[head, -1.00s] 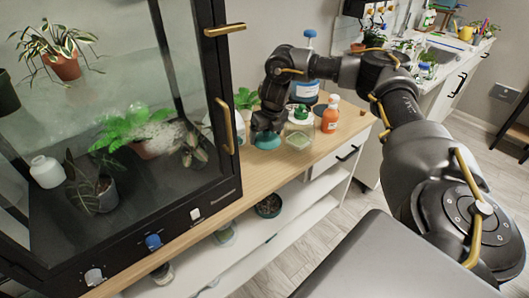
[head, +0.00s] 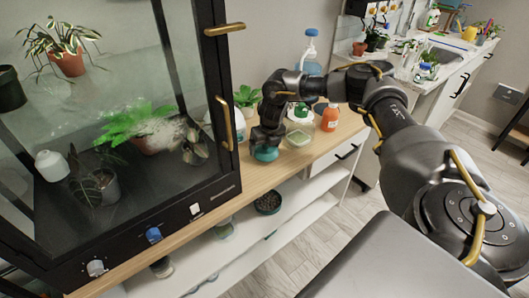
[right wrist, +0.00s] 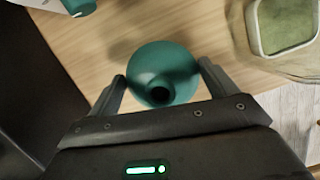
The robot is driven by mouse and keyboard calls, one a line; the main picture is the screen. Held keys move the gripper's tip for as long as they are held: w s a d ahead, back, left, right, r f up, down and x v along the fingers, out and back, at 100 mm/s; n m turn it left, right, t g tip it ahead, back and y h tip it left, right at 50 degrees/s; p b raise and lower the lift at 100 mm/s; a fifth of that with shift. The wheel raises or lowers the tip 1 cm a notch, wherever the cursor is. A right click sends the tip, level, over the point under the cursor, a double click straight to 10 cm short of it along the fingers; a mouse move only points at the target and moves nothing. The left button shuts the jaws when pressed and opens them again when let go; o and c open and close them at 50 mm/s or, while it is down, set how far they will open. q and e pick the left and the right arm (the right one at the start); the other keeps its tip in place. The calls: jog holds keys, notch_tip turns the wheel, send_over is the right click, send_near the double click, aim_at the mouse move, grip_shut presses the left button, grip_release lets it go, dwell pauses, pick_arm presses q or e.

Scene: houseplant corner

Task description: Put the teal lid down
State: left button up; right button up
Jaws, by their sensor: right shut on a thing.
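The teal lid (head: 265,154) is a round, domed piece with a small dark knob or hole at its centre. My right gripper (head: 267,137) is shut on it from above, and the right wrist view shows one finger on each side of the lid (right wrist: 165,66). The lid is at or just above the wooden counter top (head: 230,180), near its front edge. I cannot tell whether it touches the wood. My left gripper is not in view.
An open clear container with green contents (head: 298,138) stands just right of the lid. An orange bottle (head: 330,118) is beyond it. The black-framed glass cabinet (head: 215,130) stands close on the left. Bare wood lies around the lid.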

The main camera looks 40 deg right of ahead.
aim_at(266, 148)
notch_tip(266, 148, down, 3)
jog(key=shift+r, duration=0.1)
jog(key=shift+f, duration=0.2)
jog(key=o, duration=0.8)
jog(key=shift+r, duration=0.4)
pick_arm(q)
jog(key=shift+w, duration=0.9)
pick_arm(e)
jog(key=v, duration=1.1)
jog(key=shift+r, duration=0.3)
